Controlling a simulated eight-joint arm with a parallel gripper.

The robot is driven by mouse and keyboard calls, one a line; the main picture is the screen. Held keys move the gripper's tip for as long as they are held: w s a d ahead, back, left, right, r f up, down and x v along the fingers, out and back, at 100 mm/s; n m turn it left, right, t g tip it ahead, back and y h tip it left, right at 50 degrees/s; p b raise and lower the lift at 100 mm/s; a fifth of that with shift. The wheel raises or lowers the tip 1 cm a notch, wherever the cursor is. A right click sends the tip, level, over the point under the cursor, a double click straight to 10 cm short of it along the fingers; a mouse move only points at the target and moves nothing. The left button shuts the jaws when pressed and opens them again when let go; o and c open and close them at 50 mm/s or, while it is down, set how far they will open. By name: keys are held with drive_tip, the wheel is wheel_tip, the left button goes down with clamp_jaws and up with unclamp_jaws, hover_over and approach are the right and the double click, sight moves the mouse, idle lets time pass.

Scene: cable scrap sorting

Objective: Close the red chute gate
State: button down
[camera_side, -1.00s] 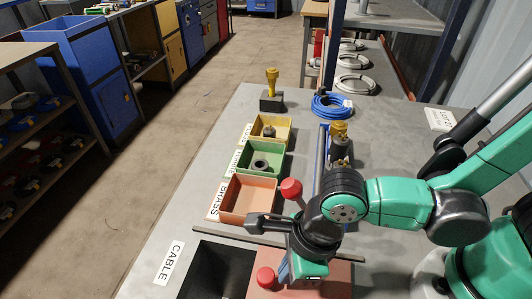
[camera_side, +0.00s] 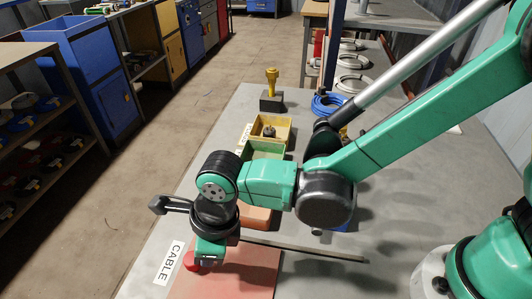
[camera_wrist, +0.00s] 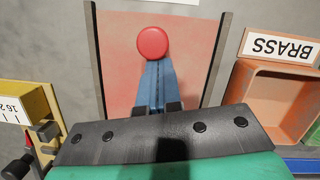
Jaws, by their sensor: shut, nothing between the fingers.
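The chute gate (camera_side: 235,280) is a flat salmon-red plate that lies over the place by the CABLE label; no dark opening shows there. In the wrist view the gate (camera_wrist: 118,75) lies between two dark rails. Its round red knob (camera_side: 191,261) is at the plate's left part in the side view, and near the top centre of the wrist view (camera_wrist: 152,43). My gripper (camera_wrist: 153,64) is shut and empty, with its blue fingers right at the knob; whether they touch cannot be told. In the side view the gripper (camera_side: 208,250) is mostly hidden by my wrist.
The orange BRASS bin (camera_wrist: 270,100) stands beside the gate. Green (camera_side: 265,149) and yellow (camera_side: 284,122) bins stand beyond my arm, with a yellow-topped post (camera_side: 271,82) behind. A rail (camera_side: 315,250) runs along the gate's track. A yellow fixture (camera_wrist: 28,105) is at the wrist view's left.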

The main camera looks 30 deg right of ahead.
sight(231, 265)
drive_tip(key=d, duration=0.1)
drive_tip(key=s+d, duration=0.1)
drive_tip(key=s+d+r, duration=0.1)
drive_tip(key=shift+d, duration=0.35)
drive_tip(key=v, duration=0.9)
drive_tip(key=x, duration=1)
drive_tip(key=shift+f, duration=0.1)
drive_tip(key=w+a, duration=0.2)
drive_tip(key=a, duration=0.1)
drive_tip(key=shift+a, duration=0.3)
drive_tip(key=shift+s, duration=0.1)
drive_tip(key=shift+d, duration=0.15)
